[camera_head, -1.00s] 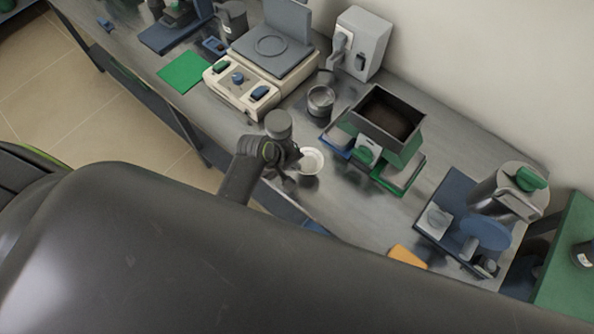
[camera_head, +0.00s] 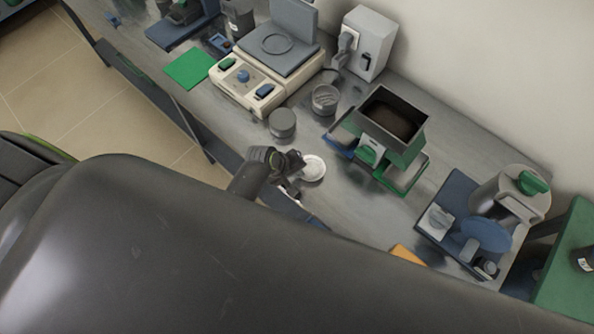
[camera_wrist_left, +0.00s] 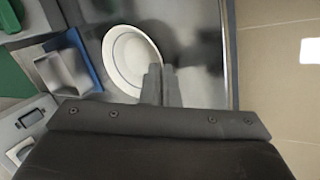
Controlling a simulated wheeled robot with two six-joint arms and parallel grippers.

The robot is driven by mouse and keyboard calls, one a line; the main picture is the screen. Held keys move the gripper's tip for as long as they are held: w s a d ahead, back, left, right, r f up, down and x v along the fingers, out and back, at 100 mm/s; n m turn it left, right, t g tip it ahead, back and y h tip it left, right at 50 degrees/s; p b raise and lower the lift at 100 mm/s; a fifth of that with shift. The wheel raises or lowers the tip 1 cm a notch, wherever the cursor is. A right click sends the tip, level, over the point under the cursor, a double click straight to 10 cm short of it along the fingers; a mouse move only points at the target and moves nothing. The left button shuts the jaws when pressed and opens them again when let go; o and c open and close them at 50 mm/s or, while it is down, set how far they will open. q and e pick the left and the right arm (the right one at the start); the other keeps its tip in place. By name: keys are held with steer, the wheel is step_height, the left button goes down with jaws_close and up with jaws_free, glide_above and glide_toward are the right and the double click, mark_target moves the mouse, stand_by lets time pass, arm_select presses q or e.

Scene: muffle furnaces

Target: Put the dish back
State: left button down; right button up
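The dish (camera_head: 313,168) is small, round, white and shallow. It is over the metal bench near its front edge, left of the green-and-grey hopper device. My left gripper (camera_head: 294,164) is at the dish's near left side. In the left wrist view the two narrow fingers (camera_wrist_left: 161,85) are close together, one on each side of the rim of the dish (camera_wrist_left: 125,58). They look shut on the rim. I cannot tell whether the dish touches the bench. My right gripper is not in view.
A grey lidded jar (camera_head: 282,124) and an open metal cup (camera_head: 325,99) stand behind the dish. The hopper device (camera_head: 405,155) is to the right. A cream hotplate-like unit (camera_head: 244,87) is at the back left. An orange block (camera_head: 407,254) lies near the front edge.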

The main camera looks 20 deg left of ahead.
arm_select(q)
steer(key=c, duration=1.7)
jaws_free()
steer(key=shift+f, duration=0.1)
steer(key=shift+r, duration=0.2)
steer(key=shift+s+a+r, duration=0.15)
steer(key=shift+a+r, duration=0.05)
steer(key=shift+r, duration=0.25)
steer(key=shift+b+v, duration=0.45)
steer(key=shift+v, duration=5)
